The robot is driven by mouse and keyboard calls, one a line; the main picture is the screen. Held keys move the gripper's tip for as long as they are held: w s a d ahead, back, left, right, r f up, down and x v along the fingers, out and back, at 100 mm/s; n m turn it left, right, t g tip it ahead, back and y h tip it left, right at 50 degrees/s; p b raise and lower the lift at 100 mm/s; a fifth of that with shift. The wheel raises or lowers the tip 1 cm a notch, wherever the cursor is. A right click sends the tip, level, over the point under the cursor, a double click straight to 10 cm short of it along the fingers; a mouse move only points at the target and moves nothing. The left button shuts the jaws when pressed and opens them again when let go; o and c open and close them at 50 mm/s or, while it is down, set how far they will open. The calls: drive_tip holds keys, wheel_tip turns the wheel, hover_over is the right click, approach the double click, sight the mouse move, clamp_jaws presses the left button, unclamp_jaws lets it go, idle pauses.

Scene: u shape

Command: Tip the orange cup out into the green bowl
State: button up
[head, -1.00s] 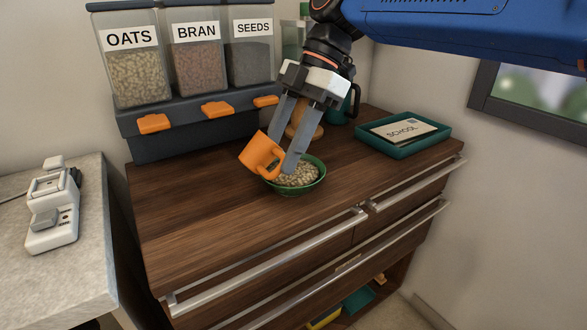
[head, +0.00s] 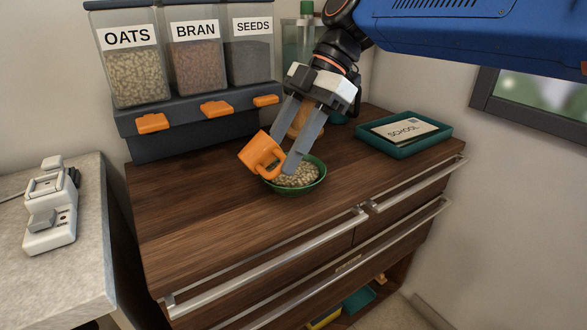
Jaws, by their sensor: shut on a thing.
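The orange cup (head: 258,153) is tilted at the left rim of the green bowl (head: 313,186), with its mouth toward the lower left side of the picture or hidden; I cannot tell whether anything is left inside it. My gripper (head: 283,146) reaches down from above and is shut on the cup near its handle side. The green bowl stands upright on the wooden cabinet top and holds pale oat-like flakes (head: 299,177). One gripper finger hides part of the bowl's back rim. I see no flakes spilled beside the bowl.
A dispenser with oats (head: 135,75), bran and seeds stands at the back left on the wooden cabinet (head: 200,215). A teal tray (head: 412,147) with a school card lies at the right. An orange-brown object is partly hidden behind my gripper. The front left cabinet top is clear.

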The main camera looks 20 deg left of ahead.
drive_tip(key=shift+w+d+f+g+y, duration=0.1)
drive_tip(key=shift+f+g+y, duration=0.3)
drive_tip(key=shift+g, duration=0.1)
idle(0.4)
drive_tip(key=shift+w+d+r+g+y+b, duration=0.1)
drive_tip(key=shift+w+d+g+y+b, duration=0.15)
drive_tip(key=shift+g+y, duration=0.4)
idle(0.8)
